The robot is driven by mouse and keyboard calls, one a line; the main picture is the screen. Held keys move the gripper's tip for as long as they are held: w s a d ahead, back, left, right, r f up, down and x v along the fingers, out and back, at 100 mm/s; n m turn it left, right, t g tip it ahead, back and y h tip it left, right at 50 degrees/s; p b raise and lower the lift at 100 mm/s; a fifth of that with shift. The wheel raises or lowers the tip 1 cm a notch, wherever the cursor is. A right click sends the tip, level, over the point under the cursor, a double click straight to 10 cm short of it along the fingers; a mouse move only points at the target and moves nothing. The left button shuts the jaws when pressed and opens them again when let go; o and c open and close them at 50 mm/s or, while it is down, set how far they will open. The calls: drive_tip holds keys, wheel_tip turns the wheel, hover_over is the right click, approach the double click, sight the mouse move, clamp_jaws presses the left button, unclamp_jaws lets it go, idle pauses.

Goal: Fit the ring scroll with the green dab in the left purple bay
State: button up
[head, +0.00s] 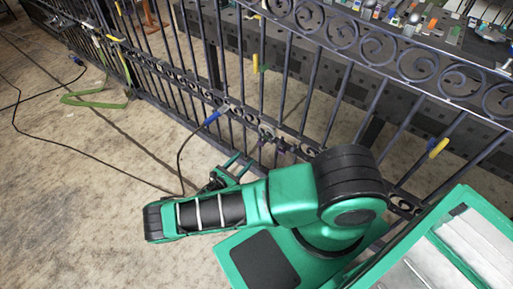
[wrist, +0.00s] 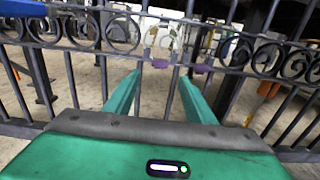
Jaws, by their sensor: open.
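My gripper (wrist: 160,80) is open in the wrist view, its two green fingers pointing at the gate's lower scroll band, with nothing between them. Two purple marks show in a gap of that band: the left one (wrist: 160,63) lies just beyond the fingertips, and the right one (wrist: 202,68) is beside it. In the head view my gripper (head: 233,165) is low in front of the gate, near small purple spots (head: 263,140). I cannot make out a ring scroll with a green dab in either view.
The dark iron gate (head: 345,85) with upright bars and scroll bands runs across. A blue piece (head: 212,117) and yellow pieces (head: 437,147) sit on it. A cluttered bench stands behind. A green strap (head: 95,97) and dark cable lie on the floor at left, otherwise mostly clear.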

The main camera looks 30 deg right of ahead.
sight(259, 144)
drive_tip(key=x, duration=1)
drive_tip(key=shift+w+d+f, duration=0.1)
drive_tip(key=shift+d, duration=0.25)
